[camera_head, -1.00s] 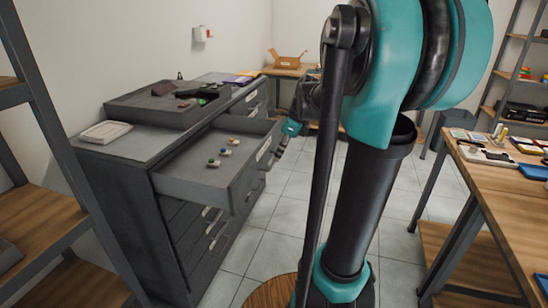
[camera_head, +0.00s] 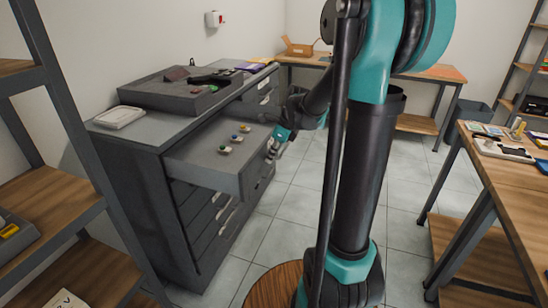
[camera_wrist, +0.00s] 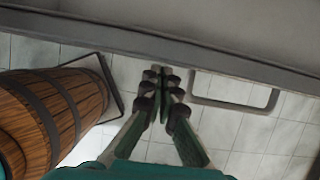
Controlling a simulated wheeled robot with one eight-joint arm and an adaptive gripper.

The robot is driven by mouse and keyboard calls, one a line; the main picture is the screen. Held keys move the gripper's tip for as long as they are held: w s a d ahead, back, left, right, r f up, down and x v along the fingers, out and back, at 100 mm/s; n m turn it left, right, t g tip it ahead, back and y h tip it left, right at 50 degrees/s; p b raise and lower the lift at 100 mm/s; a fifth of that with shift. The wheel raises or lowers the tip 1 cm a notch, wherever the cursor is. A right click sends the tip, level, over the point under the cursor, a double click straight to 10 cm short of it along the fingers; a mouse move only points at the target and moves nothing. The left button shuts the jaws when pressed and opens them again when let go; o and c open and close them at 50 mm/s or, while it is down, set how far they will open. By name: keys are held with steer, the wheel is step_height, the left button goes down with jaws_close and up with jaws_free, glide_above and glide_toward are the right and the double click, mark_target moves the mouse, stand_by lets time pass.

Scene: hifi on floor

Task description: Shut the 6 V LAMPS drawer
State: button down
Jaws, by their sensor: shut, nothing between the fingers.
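The open drawer (camera_head: 205,168) sticks out of the grey cabinet (camera_head: 135,190), with several small coloured parts (camera_head: 228,143) lying inside. No label on it can be read. My gripper (camera_head: 273,150) is at the outer side of the drawer front, low and close to it. In the wrist view, my gripper (camera_wrist: 161,75) has its fingers together and empty, with the tips close to the drawer front (camera_wrist: 200,45). A loop handle (camera_wrist: 235,106) shows just right of the fingers. Whether the tips touch the front I cannot tell.
A grey tray (camera_head: 175,95) with dark items and a pale box (camera_head: 118,117) stand on the cabinet top. Lower drawers (camera_head: 215,215) appear closed. A shelf (camera_head: 50,165) stands at the left and a workbench (camera_head: 500,185) at the right. Tiled floor (camera_head: 300,200) lies between.

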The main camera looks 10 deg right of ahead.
steer(key=shift+a, duration=0.1)
steer(key=w+a, duration=0.5)
steer(key=a, duration=0.3)
steer(key=w+a, duration=0.5)
steer(key=a, duration=0.4)
steer(key=w+a, duration=0.5)
steer(key=a, duration=0.4)
steer(key=shift+r, duration=0.1)
